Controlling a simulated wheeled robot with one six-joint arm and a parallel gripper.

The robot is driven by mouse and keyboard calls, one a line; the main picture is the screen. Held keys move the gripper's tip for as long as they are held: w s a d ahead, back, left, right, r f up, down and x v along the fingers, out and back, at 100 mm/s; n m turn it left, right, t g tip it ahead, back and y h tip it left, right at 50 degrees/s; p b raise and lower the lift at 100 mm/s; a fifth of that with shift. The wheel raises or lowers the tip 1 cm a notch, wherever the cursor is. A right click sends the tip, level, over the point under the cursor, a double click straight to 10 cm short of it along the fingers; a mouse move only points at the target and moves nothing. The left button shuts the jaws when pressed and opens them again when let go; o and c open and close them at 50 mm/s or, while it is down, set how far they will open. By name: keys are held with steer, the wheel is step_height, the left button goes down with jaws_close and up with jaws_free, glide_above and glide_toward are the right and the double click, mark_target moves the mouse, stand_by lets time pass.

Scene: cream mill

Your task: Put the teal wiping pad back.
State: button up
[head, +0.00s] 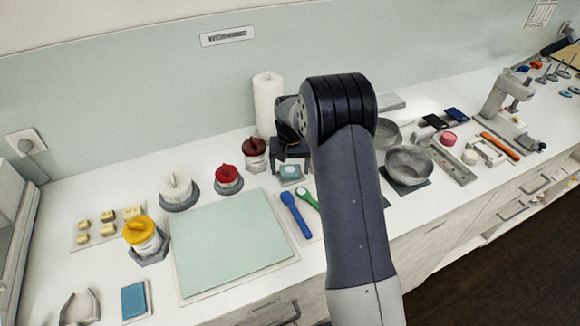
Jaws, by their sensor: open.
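A flat blue to teal pad (134,301), which looks most like the wiping pad, lies in a pale shallow holder at the lower left of the counter. A small square item with a teal face and a pale round middle (290,172) sits on the counter just below my gripper. I cannot tell for certain which of the two is the wiping pad. My gripper (291,160) is dark, points down and is open near the middle of the counter. My arm hides part of the counter behind it, and whether the jaws touch the small square is unclear.
A large pale green mat (230,245) lies bare at front centre. Lidded jars, red (228,175), yellow (139,229) and white (175,187), stand around it. Blue (296,214) and green spoons lie right of it. A paper roll (267,103) stands behind; metal bowls (408,165) stand right.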

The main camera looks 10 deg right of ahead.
mark_target(290, 169)
step_height(290, 169, up, 12)
steer(key=b, duration=0.1)
steer(key=shift+r, duration=0.25)
stand_by(0.5)
step_height(290, 169, down, 12)
steer(key=shift+p, duration=0.75)
steer(key=shift+r, duration=0.1)
steer(key=shift+r+b, duration=0.45)
steer(key=shift+r, duration=1.05)
steer(key=shift+f, duration=0.15)
